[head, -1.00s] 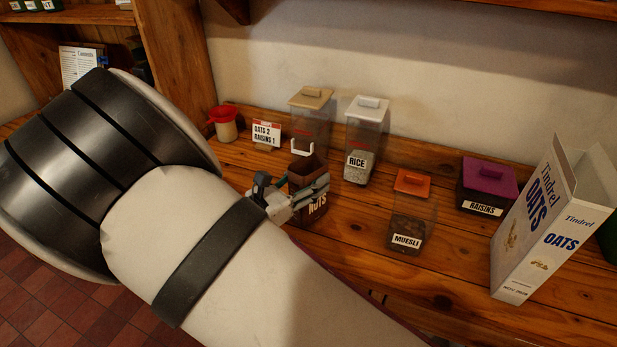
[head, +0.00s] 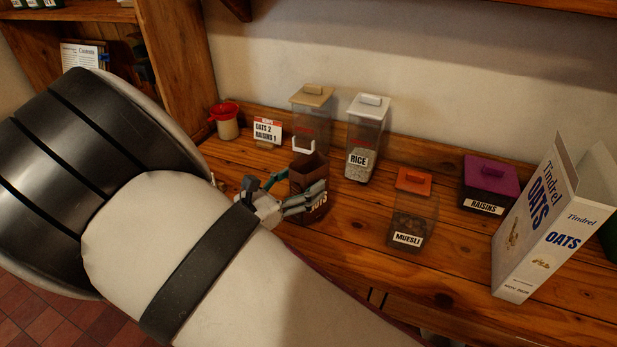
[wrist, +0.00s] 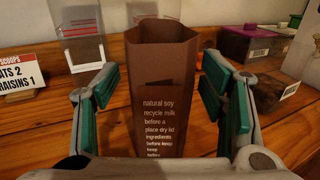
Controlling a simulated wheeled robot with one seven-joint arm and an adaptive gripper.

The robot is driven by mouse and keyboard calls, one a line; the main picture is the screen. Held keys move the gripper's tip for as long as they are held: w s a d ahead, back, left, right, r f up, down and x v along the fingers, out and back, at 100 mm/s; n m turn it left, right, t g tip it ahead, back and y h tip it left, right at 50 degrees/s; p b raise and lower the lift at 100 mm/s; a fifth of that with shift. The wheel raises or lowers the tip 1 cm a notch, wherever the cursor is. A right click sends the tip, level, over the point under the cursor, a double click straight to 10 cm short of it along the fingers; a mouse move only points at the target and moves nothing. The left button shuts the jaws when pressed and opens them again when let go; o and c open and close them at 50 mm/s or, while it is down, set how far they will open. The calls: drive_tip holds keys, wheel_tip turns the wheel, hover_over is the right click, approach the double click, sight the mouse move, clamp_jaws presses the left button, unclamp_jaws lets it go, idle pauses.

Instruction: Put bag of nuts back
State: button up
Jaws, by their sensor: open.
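The bag of nuts (head: 314,172) is a brown, open-topped packet standing upright on the wooden shelf. Its label is partly covered by my gripper in the head view. In the wrist view the bag (wrist: 163,90) stands centred between my fingers, with small white print on its near face. My gripper (head: 290,197) is open, its green-padded fingers on either side of the bag. In the wrist view my gripper (wrist: 158,95) shows a gap between the left pads and the bag; the right pads are close to it, and contact is unclear.
Behind the bag stand a tan-lidded clear container (head: 312,97) and the rice container (head: 364,140). To the right are the muesli container (head: 411,215), the raisins box (head: 488,185) and a tall oats carton (head: 540,230). A scoop card (head: 267,131) and red-topped jar (head: 227,122) stand left.

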drive_tip(key=v, duration=0.9)
drive_tip(key=shift+s+a, duration=0.1)
